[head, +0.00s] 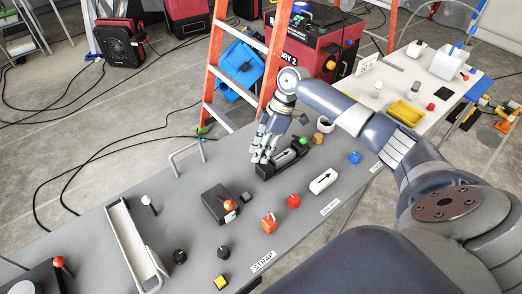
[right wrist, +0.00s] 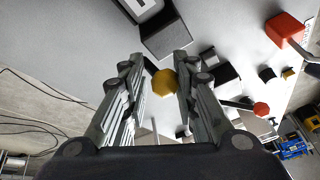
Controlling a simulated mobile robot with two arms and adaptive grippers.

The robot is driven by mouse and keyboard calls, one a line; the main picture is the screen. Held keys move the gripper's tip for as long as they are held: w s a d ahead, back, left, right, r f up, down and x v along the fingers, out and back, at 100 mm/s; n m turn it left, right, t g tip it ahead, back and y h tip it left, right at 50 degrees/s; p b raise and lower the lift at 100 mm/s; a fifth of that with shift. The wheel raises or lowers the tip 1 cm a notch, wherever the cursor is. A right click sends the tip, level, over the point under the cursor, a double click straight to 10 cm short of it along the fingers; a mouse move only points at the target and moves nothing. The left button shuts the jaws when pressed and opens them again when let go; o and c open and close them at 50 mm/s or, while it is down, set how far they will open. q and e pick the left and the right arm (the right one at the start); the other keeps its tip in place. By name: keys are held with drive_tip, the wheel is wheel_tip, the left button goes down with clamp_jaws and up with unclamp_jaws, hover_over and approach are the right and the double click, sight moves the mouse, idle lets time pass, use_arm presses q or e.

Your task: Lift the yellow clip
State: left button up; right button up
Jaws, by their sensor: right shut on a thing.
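My right gripper (head: 266,158) is over the far side of the grey table, beside a black base with a grey slider (head: 288,156). A dark part shows just behind the yellow piece. In the head view the fingers hide the clip. I cannot tell whether it touches the table. My left gripper is not in view.
The grey table (head: 185,205) holds a black box (head: 220,204), an orange block (head: 268,222), a red piece (head: 293,201) and a white block (head: 323,181). An orange ladder (head: 212,70) stands behind. A white table (head: 440,105) is at the right.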

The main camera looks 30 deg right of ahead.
drive_tip(key=shift+s+a+f, duration=0.1)
drive_tip(key=shift+s+f, duration=0.05)
drive_tip(key=shift+s, duration=0.05)
drive_tip(key=shift+w+a+g+p, duration=0.1)
drive_tip(key=shift+w+g+p, duration=0.1)
drive_tip(key=shift+g+p, duration=0.3)
drive_tip(key=shift+w+g, duration=0.2)
drive_tip(key=shift+g, duration=0.3)
drive_tip(key=shift+w+f+m+g+b, duration=0.2)
drive_tip(key=shift+w+m+g+b, duration=0.2)
drive_tip(key=shift+g+b, duration=0.45)
drive_tip(key=shift+r+g+b, duration=0.1)
drive_tip(key=shift+g+b, duration=0.35)
drive_tip(key=shift+b, duration=0.1)
drive_tip(key=o, duration=0.9)
drive_tip(key=shift+r, duration=0.1)
drive_tip(key=shift+a+r, duration=0.1)
drive_tip(key=shift+r, duration=0.05)
drive_tip(key=shift+w, duration=0.1)
